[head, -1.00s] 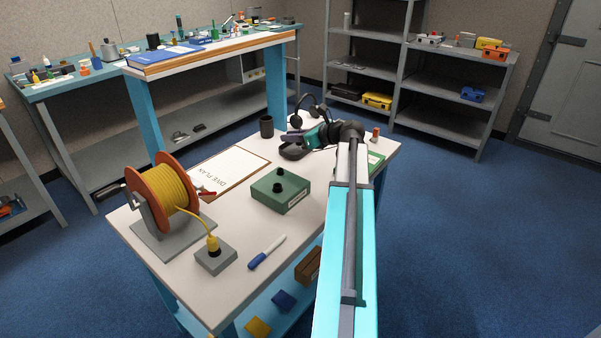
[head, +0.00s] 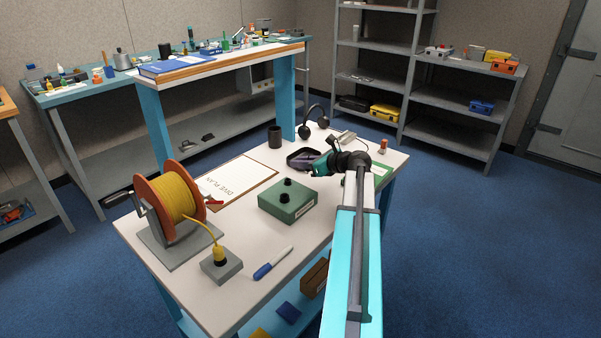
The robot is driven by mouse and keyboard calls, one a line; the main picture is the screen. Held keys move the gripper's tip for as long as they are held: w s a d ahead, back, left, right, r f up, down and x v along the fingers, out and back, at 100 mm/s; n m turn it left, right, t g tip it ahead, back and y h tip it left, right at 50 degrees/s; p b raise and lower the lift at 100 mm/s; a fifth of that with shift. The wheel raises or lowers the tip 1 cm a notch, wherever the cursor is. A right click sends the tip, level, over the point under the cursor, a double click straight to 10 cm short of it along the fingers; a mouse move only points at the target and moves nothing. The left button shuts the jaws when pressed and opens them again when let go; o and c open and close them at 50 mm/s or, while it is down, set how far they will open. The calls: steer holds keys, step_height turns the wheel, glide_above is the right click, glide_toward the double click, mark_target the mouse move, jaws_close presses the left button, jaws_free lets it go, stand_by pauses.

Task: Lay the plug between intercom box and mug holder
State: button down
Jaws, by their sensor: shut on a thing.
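My gripper (head: 312,165), teal with dark parts, is low over the far right of the workbench, behind the green box. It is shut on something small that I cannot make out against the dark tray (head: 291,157). The green box with two black knobs, apparently the intercom box (head: 287,205), stands mid-bench. A dark upright cup, apparently the mug holder (head: 275,138), stands at the far edge, left of the gripper. A yellow plug (head: 219,253) stands in a grey socket block (head: 221,268) at the front, on the reel's cable; I cannot tell which plug is meant.
An orange reel of yellow cable (head: 177,197) stands at the left. A dive plan clipboard (head: 237,184) lies between it and the cup. A headset (head: 315,119) is at the back, a grey item (head: 346,137) behind my arm, and a blue-capped marker (head: 272,263) in front.

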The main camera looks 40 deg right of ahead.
mark_target(301, 179)
steer(key=shift+f, duration=1.9)
steer(key=c, duration=1.9)
jaws_free()
steer(key=shift+f, duration=0.1)
steer(key=shift+s+r, duration=0.1)
steer(key=shift+r, duration=0.1)
steer(key=v, duration=1.1)
steer(key=shift+s+r, duration=0.1)
steer(key=shift+s, duration=0.25)
steer(key=shift+s, duration=0.15)
